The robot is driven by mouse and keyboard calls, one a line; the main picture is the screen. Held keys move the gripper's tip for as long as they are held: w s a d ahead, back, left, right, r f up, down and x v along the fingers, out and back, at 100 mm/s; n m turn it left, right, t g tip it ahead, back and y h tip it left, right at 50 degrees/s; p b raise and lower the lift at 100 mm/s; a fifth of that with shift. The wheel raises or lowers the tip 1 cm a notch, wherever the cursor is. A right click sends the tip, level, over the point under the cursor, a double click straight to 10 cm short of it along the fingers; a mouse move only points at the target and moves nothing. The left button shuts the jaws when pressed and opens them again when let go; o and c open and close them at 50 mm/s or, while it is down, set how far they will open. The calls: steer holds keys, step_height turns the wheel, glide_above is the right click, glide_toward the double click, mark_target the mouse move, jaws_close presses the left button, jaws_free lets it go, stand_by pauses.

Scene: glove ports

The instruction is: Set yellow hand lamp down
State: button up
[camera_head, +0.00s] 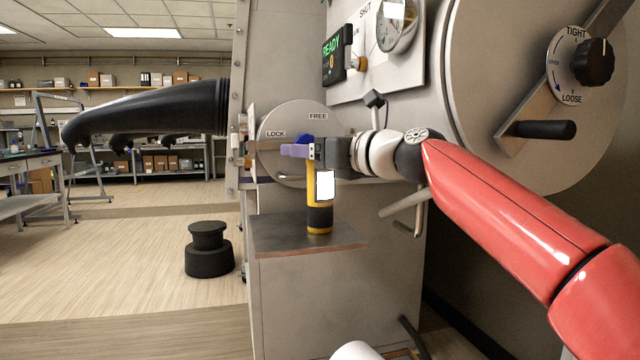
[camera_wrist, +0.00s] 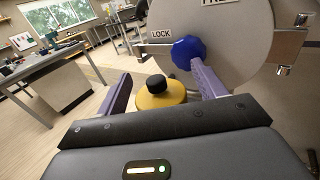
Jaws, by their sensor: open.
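The yellow hand lamp (camera_head: 312,195) stands upright on the small shelf (camera_head: 270,238) in the head view. It has a yellow body, a black base and a white lit panel on its side. My gripper (camera_head: 300,151) is level with the lamp's top, reaching in from the right. In the wrist view the purple fingers (camera_wrist: 160,85) are apart, one on each side of the lamp's yellow top with its black knob (camera_wrist: 156,83). A gap shows between the lamp and the fingers. Part of the lamp's upper end is hidden by the gripper in the head view.
A round door (camera_head: 290,120) marked LOCK and FREE, with a blue knob (camera_wrist: 188,52), is close behind my gripper. A black glove (camera_head: 150,110) sticks out to the left. A gauge panel (camera_head: 375,50) is above. A black step stool (camera_head: 208,250) stands on the floor.

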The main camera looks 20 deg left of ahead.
jaws_close()
stand_by(0.4)
